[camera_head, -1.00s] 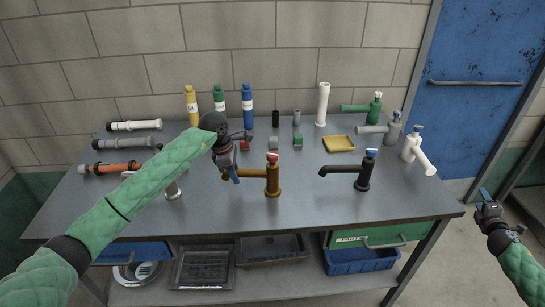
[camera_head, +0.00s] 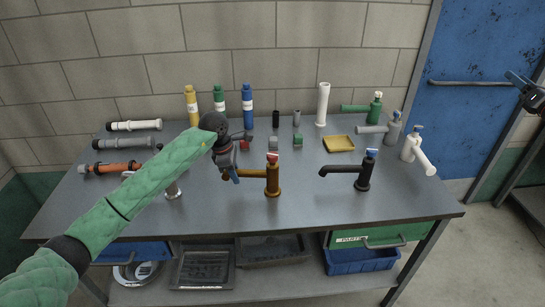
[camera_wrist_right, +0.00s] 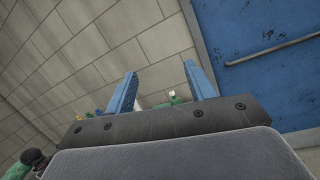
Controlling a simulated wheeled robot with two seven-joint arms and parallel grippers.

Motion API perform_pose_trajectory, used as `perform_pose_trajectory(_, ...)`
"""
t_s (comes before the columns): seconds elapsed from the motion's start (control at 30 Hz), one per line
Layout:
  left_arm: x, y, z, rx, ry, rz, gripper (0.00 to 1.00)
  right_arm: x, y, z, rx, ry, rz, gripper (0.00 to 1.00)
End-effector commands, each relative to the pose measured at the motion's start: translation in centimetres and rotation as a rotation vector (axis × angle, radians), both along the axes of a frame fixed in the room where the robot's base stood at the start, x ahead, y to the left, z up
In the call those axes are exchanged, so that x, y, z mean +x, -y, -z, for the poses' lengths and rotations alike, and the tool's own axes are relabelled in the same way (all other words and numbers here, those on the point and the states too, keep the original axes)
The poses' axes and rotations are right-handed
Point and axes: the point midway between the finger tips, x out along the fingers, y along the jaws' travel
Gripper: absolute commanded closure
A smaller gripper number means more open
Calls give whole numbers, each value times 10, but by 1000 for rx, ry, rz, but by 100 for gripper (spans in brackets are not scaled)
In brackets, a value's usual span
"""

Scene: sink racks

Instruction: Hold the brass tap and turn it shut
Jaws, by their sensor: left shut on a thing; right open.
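The brass tap (camera_head: 273,180) stands upright on the grey table, its spout pointing left and a red-and-white handle piece (camera_head: 272,156) on its top. My left gripper (camera_head: 234,177) is shut at the outer end of the spout, and its jaws partly hide that end. My right gripper (camera_head: 523,82) is raised at the far right edge of the head view, in front of the blue door and away from the tap. In the right wrist view its two blue fingers (camera_wrist_right: 159,92) are spread apart with nothing between them.
A black tap (camera_head: 365,172) stands right of the brass one. A silver tap (camera_head: 172,185) is left, partly behind my left arm. The table's front right is clear.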

Motion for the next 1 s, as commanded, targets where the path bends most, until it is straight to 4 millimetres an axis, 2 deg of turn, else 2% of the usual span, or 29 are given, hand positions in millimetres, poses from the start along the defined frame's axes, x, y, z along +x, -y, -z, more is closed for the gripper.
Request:
perform_pose_trajectory(0.17, 0, 0, 0, 0, 0, 0, 95, 16, -42, 21, -33, 10, -20, 46)
perform_pose_trajectory(0.37, 0, 0, 0, 0, 0, 0, 95, 36, -107, 66, -37, 16, -39, 46)
perform_pose_trajectory(0.7, 0, 0, 0, 0, 0, 0, 95, 59, -250, 140, -49, 10, -84, 46)
perform_pose_trajectory(1.0, 0, 0, 0, 0, 0, 0, 95, 55, -385, 191, -78, -17, -133, 46)
